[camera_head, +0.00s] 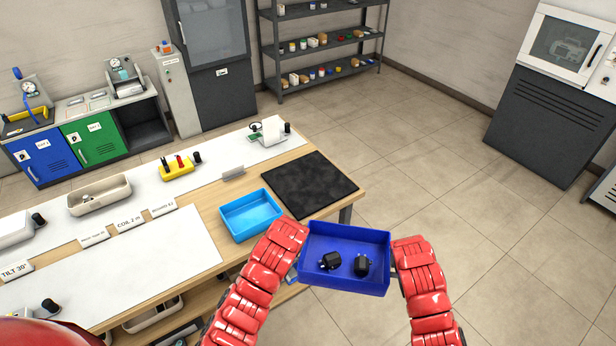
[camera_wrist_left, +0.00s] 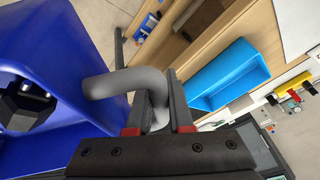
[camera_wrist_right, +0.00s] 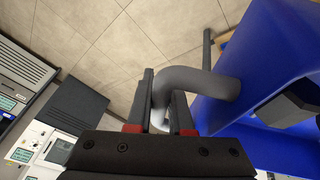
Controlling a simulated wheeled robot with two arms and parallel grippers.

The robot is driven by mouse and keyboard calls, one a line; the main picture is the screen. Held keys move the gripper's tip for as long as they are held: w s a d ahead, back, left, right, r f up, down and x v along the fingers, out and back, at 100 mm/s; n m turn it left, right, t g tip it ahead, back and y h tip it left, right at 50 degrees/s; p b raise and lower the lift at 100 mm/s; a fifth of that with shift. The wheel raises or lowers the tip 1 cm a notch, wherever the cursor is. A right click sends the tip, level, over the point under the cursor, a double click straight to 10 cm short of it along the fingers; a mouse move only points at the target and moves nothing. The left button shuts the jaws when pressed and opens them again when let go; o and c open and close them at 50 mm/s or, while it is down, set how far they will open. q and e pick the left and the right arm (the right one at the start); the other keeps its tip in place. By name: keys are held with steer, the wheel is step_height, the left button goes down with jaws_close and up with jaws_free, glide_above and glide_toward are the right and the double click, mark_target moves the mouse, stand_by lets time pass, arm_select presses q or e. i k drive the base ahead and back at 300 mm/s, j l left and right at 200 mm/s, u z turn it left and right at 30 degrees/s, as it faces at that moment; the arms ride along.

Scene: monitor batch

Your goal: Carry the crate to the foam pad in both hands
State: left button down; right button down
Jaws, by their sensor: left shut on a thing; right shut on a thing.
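The dark blue crate (camera_head: 345,238) is held in front of me, off the table's right front corner. Two black parts (camera_head: 362,265) lie inside it. My left gripper (camera_wrist_left: 158,118) is shut on the crate's grey left handle (camera_wrist_left: 125,82). My right gripper (camera_wrist_right: 161,118) is shut on the grey right handle (camera_wrist_right: 195,80). In the head view the fingertips are mostly hidden by the red arms. The black foam pad (camera_head: 310,184) lies flat and empty on the table's right end, beyond the crate. The crate looks about level.
A light blue tray (camera_head: 251,214) stands on the table left of the crate, close to the pad. A white device (camera_head: 270,133) and a yellow holder (camera_head: 177,171) stand farther back. The floor (camera_head: 470,225) to the right is clear.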

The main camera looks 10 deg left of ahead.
mark_target(309, 180)
steer(key=i+j, duration=0.45)
steer(key=i, duration=0.2)
steer(key=i+j, duration=0.45)
steer(key=i, duration=0.2)
